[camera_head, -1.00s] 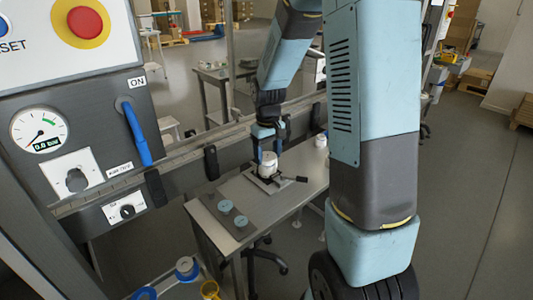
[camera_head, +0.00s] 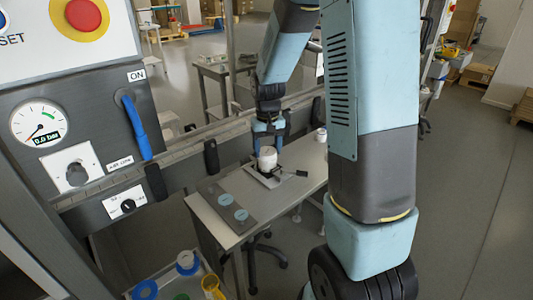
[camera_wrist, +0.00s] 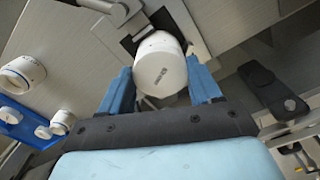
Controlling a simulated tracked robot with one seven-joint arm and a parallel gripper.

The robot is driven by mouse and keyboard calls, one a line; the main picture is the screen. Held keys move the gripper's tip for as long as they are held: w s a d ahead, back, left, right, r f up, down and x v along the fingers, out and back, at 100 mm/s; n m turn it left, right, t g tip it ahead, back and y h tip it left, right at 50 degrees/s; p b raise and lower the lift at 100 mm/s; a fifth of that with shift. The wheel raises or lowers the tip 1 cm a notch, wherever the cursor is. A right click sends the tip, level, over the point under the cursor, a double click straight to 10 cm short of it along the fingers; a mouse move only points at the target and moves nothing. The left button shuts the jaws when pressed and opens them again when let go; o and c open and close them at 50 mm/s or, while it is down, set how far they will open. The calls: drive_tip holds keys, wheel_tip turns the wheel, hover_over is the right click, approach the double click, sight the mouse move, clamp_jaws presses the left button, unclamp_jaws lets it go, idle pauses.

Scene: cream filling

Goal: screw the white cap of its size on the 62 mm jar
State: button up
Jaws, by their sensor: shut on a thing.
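The white jar (camera_head: 267,162) stands upright in a dark clamp fixture with a black handle (camera_head: 301,173) on the grey table. A white cap (camera_wrist: 160,72) with a small dark mark on its top is on or at the jar's mouth. My gripper (camera_head: 267,146) comes down from above, and its blue fingers are shut on the cap from two sides. In the wrist view my gripper (camera_wrist: 161,88) has one finger on each side of the cap. The thread and the seam between cap and jar are hidden, so I cannot tell how far the cap is on.
A grey plate (camera_head: 226,207) with two round light-blue marks lies at the table's near left. Another white jar (camera_head: 320,136) stands at the far right. The wrist view shows white round pieces and a blue holder (camera_wrist: 22,128) at left. A rail and control panel (camera_head: 70,130) stand at left.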

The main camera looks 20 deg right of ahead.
drive_tip(key=shift+m, duration=1.1)
drive_tip(key=m, duration=0.4)
drive_tip(key=shift+m, duration=0.9)
drive_tip(key=m, duration=0.5)
drive_tip(key=shift+m, duration=0.3)
drive_tip(key=o, duration=1)
